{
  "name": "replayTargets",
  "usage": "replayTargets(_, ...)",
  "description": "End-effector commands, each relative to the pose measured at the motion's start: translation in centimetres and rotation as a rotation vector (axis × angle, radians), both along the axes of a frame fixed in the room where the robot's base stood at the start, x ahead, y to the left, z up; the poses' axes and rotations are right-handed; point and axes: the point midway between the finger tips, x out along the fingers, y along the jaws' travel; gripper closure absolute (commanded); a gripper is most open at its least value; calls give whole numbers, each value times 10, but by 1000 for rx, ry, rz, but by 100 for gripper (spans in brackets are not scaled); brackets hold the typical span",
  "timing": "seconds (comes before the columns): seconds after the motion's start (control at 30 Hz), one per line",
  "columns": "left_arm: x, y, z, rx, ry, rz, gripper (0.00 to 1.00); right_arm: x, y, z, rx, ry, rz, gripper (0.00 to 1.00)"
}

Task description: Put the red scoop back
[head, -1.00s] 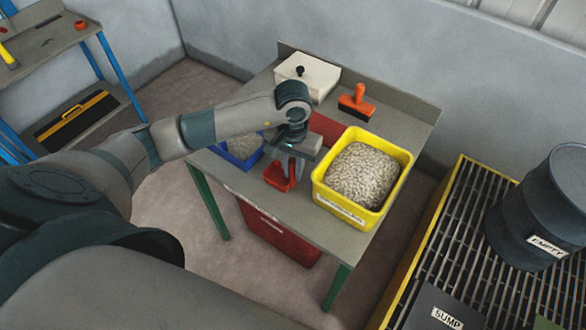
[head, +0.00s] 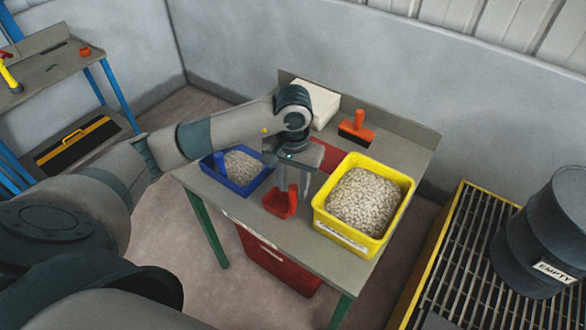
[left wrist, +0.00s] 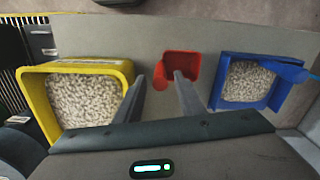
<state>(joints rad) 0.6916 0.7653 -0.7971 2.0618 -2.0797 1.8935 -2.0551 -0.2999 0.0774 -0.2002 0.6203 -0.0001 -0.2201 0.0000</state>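The red scoop (head: 280,203) is near the front edge of the grey table (head: 231,210), between the yellow bin (head: 322,222) and the blue tray (head: 262,184). My left gripper (head: 292,192) is just above and behind it, pointing down, fingers apart with nothing clearly between them. In the left wrist view the red scoop (left wrist: 180,64) shows beyond the fingertips of my left gripper (left wrist: 167,80), close to the right finger, which hides part of it. Its handle cannot be made out. My right gripper is not in view.
Both the yellow bin and blue tray hold pale granules; a blue scoop (head: 220,161) is in the tray. A flat red patch (head: 331,156) lies behind my gripper. An orange-handled brush (head: 356,128) and white box (head: 321,104) stand at the back. A dark drum (head: 545,235) is right.

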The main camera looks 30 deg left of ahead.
Motion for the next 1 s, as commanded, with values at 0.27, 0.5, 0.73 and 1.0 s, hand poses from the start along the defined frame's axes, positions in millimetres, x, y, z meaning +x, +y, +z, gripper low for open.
replayTargets(0.27,1,0,44,1,-5,-1,64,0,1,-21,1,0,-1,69)
replayTargets(0.5,0,0,68,0,-2,0,64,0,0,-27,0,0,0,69)
replayTargets(0.73,0,0,74,1,0,-1,64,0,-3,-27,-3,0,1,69)
replayTargets(1.0,0,0,74,0,0,-1,64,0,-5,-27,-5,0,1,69)
